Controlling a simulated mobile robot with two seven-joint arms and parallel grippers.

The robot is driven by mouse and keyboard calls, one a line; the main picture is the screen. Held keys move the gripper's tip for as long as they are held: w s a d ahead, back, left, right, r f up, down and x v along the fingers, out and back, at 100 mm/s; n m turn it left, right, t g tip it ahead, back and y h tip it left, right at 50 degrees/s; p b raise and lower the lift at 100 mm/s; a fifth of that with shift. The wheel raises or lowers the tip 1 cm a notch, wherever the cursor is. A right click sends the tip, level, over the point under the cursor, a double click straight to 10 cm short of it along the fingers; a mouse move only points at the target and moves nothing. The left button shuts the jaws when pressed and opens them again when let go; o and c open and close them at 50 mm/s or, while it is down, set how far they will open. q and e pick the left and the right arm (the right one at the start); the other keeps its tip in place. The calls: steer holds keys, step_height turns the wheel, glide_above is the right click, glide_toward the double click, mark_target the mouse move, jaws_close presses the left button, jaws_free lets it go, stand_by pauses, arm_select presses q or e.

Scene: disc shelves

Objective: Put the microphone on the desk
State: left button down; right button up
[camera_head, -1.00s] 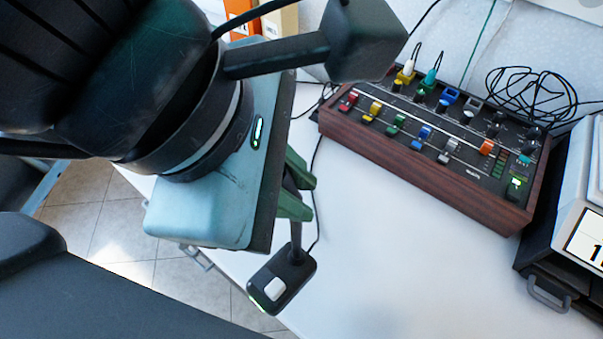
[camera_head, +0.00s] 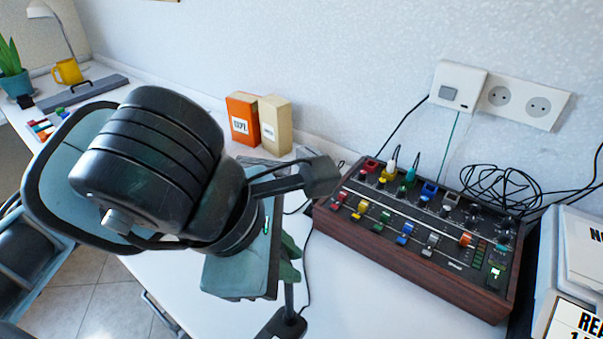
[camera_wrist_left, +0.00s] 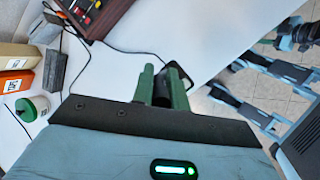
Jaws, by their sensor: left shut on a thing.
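The microphone has a dark stem and a flat black base (camera_head: 283,324), which is cut off by the lower edge of the head view. My left gripper (camera_head: 291,258) is shut on the stem with its green fingers. The wrist view shows the left gripper (camera_wrist_left: 164,84) around a black part of the microphone (camera_wrist_left: 162,92), with the base beyond. The base is over the front part of the white desk (camera_head: 375,300). I cannot tell whether it touches the desktop. My right gripper is not in view.
A wood-sided mixer (camera_head: 415,240) with coloured sliders stands right of the microphone. An orange box (camera_head: 242,118) and a cream box (camera_head: 275,125) stand at the wall. A dark cable (camera_head: 309,265) runs over the desk. Bare desktop lies in front of the mixer.

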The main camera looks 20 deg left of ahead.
arm_select(q)
steer(key=w+a+f, duration=0.1)
steer(key=w+a, duration=0.3)
steer(key=w, duration=0.5)
steer(key=shift+a+f, duration=0.1)
steer(key=shift+f, duration=1.7)
steer(key=shift+f, duration=0.15)
steer(key=c, duration=1.4)
jaws_free()
